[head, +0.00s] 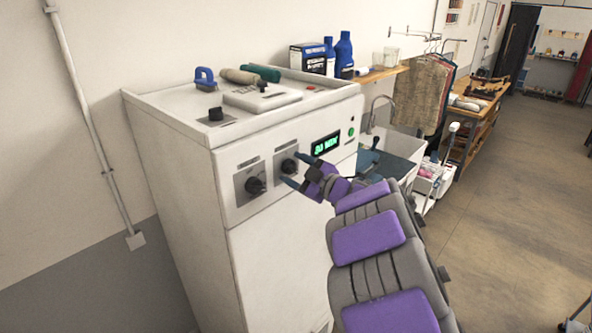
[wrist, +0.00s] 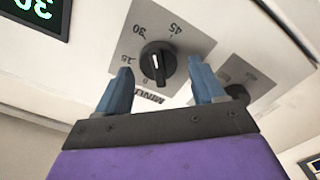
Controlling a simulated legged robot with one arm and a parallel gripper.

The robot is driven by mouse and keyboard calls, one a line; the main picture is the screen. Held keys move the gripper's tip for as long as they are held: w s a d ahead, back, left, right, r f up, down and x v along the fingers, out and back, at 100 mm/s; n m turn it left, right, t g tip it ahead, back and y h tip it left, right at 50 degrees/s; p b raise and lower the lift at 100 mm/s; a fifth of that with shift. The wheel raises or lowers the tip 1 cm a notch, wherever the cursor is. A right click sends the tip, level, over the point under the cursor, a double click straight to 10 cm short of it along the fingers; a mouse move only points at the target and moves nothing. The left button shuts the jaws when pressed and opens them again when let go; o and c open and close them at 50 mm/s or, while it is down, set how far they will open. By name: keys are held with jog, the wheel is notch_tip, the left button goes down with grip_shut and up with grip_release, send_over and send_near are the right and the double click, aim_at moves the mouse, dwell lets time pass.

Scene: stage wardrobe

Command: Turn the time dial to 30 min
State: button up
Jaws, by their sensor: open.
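The time dial (wrist: 150,65) is a black round knob with a white line on a grey plate marked 15, 30 and 45; its label is partly hidden. The white line runs nearly upright in the wrist view; I cannot tell which mark it points to. In the head view the time dial (head: 289,166) is the right one of two on the white machine's (head: 285,225) front. My gripper (head: 292,170) is open, with its blue fingertips on either side of the dial; in the wrist view the gripper (wrist: 163,88) shows a gap beside each finger. Contact is not visible.
A second dial (head: 256,186) sits to the left on the panel. A lit green display (head: 325,143) is to the right; its text is not clearly legible. A sink (head: 385,135) stands beside the machine. The floor (head: 520,190) at right is open.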

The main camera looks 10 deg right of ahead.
jog(key=shift+c, duration=0.4)
jog(key=c, duration=1)
jog(key=shift+o, duration=0.2)
jog(key=shift+f+n+b, duration=0.4)
jog(key=shift+n+b, duration=0.5)
jog(key=shift+b, duration=0.25)
jog(key=shift+r+n+b, duration=0.15)
jog(key=shift+n+b, duration=0.75)
jog(key=shift+n, duration=0.3)
jog(key=o, duration=1)
jog(key=shift+o, duration=0.2)
jog(key=shift+s, duration=0.15)
jog(key=v, duration=1.7)
